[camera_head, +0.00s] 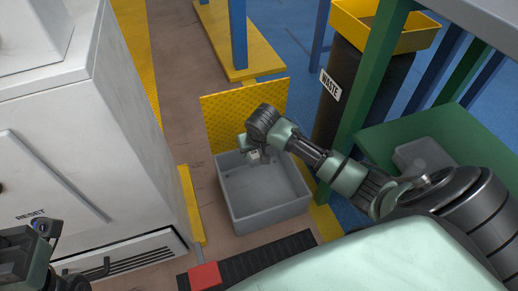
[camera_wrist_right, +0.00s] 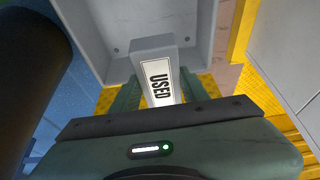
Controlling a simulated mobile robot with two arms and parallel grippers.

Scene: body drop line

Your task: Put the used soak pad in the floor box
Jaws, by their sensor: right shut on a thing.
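The grey floor box (camera_head: 262,218) stands open on the floor and looks empty where I can see inside. In the right wrist view its grey wall (camera_wrist_right: 94,30) shows beyond the fingers. My right gripper (camera_head: 254,155) is at the box's back rim. It is shut on a grey block, the used soak pad (camera_wrist_right: 158,80), with a white label reading USED. The pad points toward the box's inside; I cannot tell whether it touches the wall. The pad is mostly hidden in the head view. Part of my left gripper (camera_head: 45,258) shows at the lower left, its jaws unclear.
A yellow panel (camera_head: 215,112) stands behind the box. A white machine (camera_head: 100,150) is at left. A dark bin marked WASTE (camera_head: 345,110) and a green post (camera_head: 362,95) stand at right. A dark grille with a red block (camera_head: 204,276) lies in front.

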